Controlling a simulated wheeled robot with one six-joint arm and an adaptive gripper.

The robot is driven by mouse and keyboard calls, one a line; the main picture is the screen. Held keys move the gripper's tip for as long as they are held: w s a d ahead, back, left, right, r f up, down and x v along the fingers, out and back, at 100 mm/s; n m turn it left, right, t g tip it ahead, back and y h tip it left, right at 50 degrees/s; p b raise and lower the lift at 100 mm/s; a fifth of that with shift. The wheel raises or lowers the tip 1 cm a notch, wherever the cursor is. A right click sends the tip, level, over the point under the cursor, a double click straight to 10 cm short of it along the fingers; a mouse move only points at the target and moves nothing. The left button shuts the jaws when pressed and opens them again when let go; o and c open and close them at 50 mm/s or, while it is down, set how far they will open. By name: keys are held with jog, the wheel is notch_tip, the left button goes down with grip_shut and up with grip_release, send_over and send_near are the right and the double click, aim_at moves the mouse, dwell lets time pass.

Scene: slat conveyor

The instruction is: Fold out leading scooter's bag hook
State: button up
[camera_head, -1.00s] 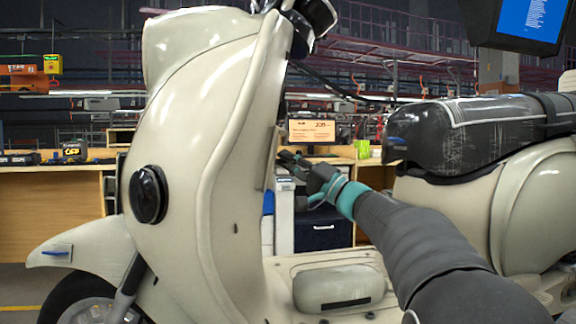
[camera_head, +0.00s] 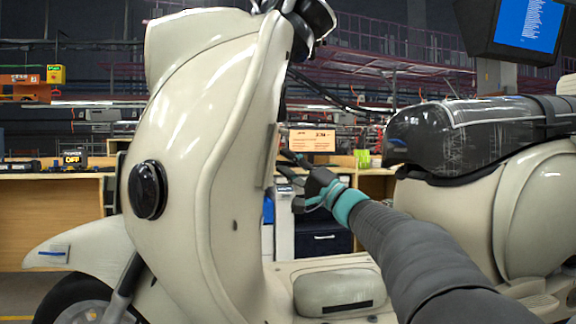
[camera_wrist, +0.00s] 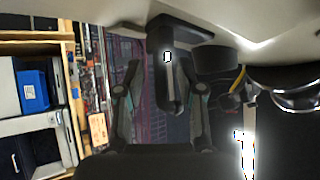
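The cream scooter's front shield (camera_head: 205,140) fills the left of the head view. My gripper (camera_head: 287,166) is behind this shield, on the seat side, with its fingers pointing at the shield. In the wrist view a black bag hook (camera_wrist: 168,85) extends from a dark mount at the cream panel. My gripper (camera_wrist: 161,100) is open, with one finger on each side of the hook and visible gaps on both sides. It does not grip the hook. In the head view the shield's edge hides the hook.
The black wrapped seat (camera_head: 475,130) is behind my arm on the right. The cream footboard (camera_head: 340,290) lies below. In the wrist view, dark round parts and a cable (camera_wrist: 238,85) sit right of the hook. A monitor (camera_head: 515,28) hangs at upper right.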

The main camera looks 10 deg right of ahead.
jog(key=v, duration=1.2)
